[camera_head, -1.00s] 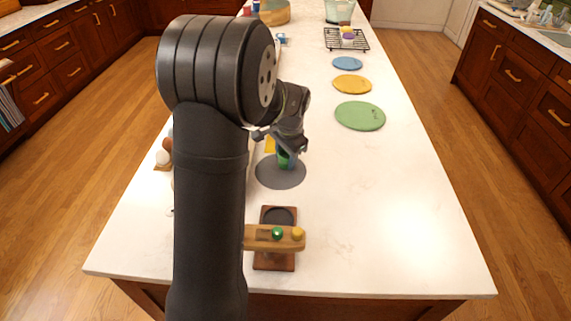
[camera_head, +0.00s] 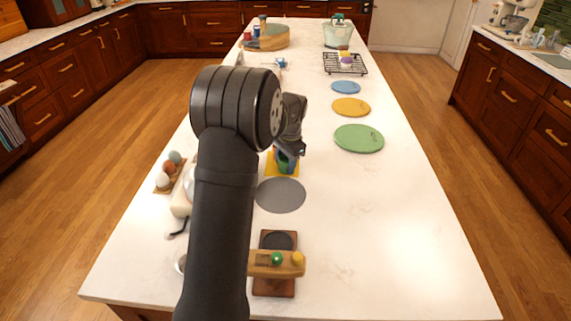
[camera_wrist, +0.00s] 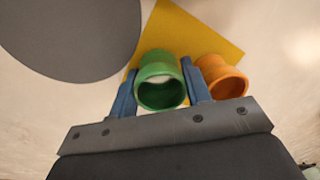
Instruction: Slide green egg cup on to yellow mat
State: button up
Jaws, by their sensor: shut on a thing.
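My gripper (camera_head: 287,152) is shut on the green egg cup (camera_head: 284,164), with one blue finger on each side of it. In the wrist view the green egg cup (camera_wrist: 160,82) shows its open rim between the fingers (camera_wrist: 160,90). The cup overlaps the yellow mat (camera_head: 273,171); I cannot tell whether its whole base rests there. The yellow mat also shows behind the cups in the wrist view (camera_wrist: 178,30). An orange egg cup (camera_wrist: 222,75) stands just outside the right finger, overlapping the mat's edge in that view.
A grey round mat (camera_head: 280,196) lies empty, nearer than the yellow mat. Green (camera_head: 358,139), orange (camera_head: 351,107) and blue (camera_head: 346,87) discs lie to the right. A wooden stand (camera_head: 275,265) is near the front. An egg holder (camera_head: 170,175) is at the left.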

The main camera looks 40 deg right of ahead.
jog(key=o, duration=1.1)
jog(key=r, duration=0.5)
jog(key=s+r, duration=0.1)
jog(key=r, duration=0.5)
jog(key=s+r, duration=0.1)
jog(key=r, duration=0.5)
jog(key=shift+s+r, duration=0.15)
jog(key=shift+r, duration=0.05)
jog(key=shift+f, duration=0.1)
jog(key=f, duration=0.5)
jog(key=w+f, duration=0.1)
jog(key=f, duration=0.5)
jog(key=w+f, duration=0.1)
jog(key=f, duration=0.4)
jog(key=shift+w+f, duration=0.15)
jog(key=shift+f, duration=0.15)
